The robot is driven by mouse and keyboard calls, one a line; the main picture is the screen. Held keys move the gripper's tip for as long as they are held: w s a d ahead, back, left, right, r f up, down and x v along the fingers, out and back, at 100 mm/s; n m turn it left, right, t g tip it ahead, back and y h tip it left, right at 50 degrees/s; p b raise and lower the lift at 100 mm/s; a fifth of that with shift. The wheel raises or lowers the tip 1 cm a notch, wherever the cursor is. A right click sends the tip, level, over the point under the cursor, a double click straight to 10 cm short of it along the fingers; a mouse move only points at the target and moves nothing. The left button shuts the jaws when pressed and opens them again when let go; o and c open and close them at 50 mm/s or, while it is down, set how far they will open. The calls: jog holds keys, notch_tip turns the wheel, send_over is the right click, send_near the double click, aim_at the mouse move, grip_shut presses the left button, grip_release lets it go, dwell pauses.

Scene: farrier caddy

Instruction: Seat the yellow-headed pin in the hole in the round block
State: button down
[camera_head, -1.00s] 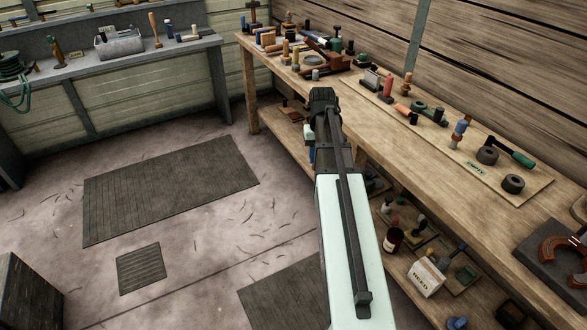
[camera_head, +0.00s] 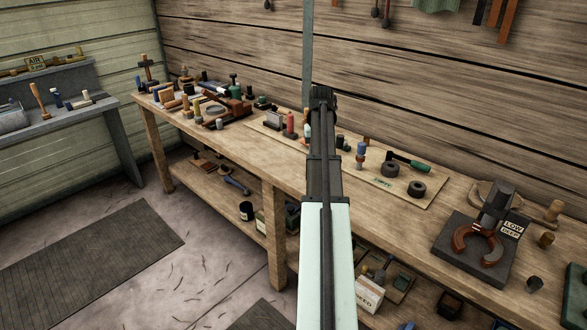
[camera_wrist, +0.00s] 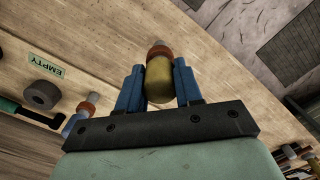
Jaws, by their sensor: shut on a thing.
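The yellow-headed pin (camera_wrist: 158,82) is between the two blue fingers of my gripper (camera_wrist: 160,88) in the wrist view. My gripper is shut on its yellow head. An orange-brown collar and a pale tip show beyond the head, clear of the fingers. In the head view my arm hides the fingers and the pin. Two dark round blocks with holes, one nearer (camera_head: 417,189) and one farther (camera_head: 389,170), stand on the board right of my arm. One dark round block (camera_wrist: 41,93) shows at the wrist view's left, apart from the pin, beside an EMPTY label.
A thin board (camera_head: 425,201) on the workbench (camera_head: 340,185) also carries a blue-and-orange peg (camera_head: 361,155), a green-handled tool (camera_head: 409,162) and a red peg (camera_head: 290,124). A dark stand with a horseshoe (camera_head: 480,246) is farther right. Bare benchtop lies between.

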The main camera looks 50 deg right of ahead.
jog(key=s+d+r+m, duration=0.1)
jog(key=s+d+r, duration=0.4)
jog(key=s+d, duration=0.3)
jog(key=s+d+r+m, duration=0.2)
jog(key=s+d+r, duration=0.3)
jog(key=d, duration=1.1)
jog(key=s, duration=0.3)
jog(key=shift+s+d, duration=0.15)
jog(key=shift+d, duration=0.25)
jog(key=shift+f, duration=0.1)
jog(key=shift+f, duration=2.4)
jog(key=shift+f, duration=0.25)
jog(key=shift+f, duration=1.4)
jog(key=shift+f, duration=1.35)
